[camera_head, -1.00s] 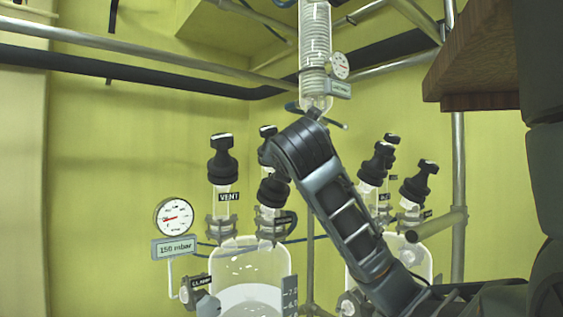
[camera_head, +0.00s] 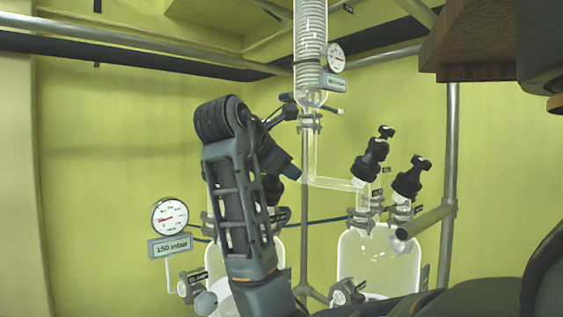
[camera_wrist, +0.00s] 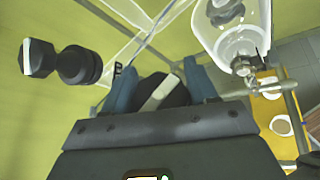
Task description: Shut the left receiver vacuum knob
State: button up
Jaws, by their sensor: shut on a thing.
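My gripper (camera_wrist: 160,90) shows in the wrist view with its two blue fingers on either side of a black knob (camera_wrist: 160,94) with a pale stripe across its top. It is shut on this knob. In the head view my arm reaches up in front of the left receiver (camera_head: 216,262), and its end bends over behind the arm, so the fingers and the held knob are hard to make out there. No readable label marks the held knob. A second black knob (camera_wrist: 60,63) with a pale-striped handle stands free to the left in the wrist view.
A round gauge (camera_head: 170,217) above a 150 mbar display (camera_head: 170,246) stands left of the receiver. The right receiver (camera_head: 378,262) carries tilted black knobs (camera_head: 408,178). A glass condenser (camera_head: 311,55) hangs above. A wooden shelf (camera_head: 475,50) is at upper right.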

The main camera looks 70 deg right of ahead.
jog(key=m+g+y, duration=0.2)
jog(key=m+y, duration=0.1)
jog(key=m+g+y, duration=0.1)
jog(key=m, duration=0.1)
jog(key=shift+s+a+f, duration=0.25)
jog(key=m+y, duration=0.1)
jog(key=m+g+y, duration=0.1)
jog(key=m+y, duration=0.2)
jog(key=y, duration=0.1)
jog(key=shift+s+a+f+m, duration=0.1)
jog(key=shift+a+f+m, duration=0.05)
jog(key=shift+a+m, duration=0.2)
jog(key=m+y, duration=0.4)
jog(key=y, duration=0.1)
jog(key=shift+a, duration=0.4)
jog(key=m+t+y, duration=0.1)
jog(key=m+y, duration=0.1)
jog(key=m+t+y, duration=0.2)
jog(key=y, duration=0.1)
jog(key=shift+w+a+m, duration=0.2)
jog(key=shift+a+m, duration=0.05)
jog(key=shift+a, duration=0.15)
jog(key=shift+f+t, duration=0.1)
jog(key=shift+t, duration=0.2)
jog(key=o, duration=1)
jog(key=shift+c, duration=0.2)
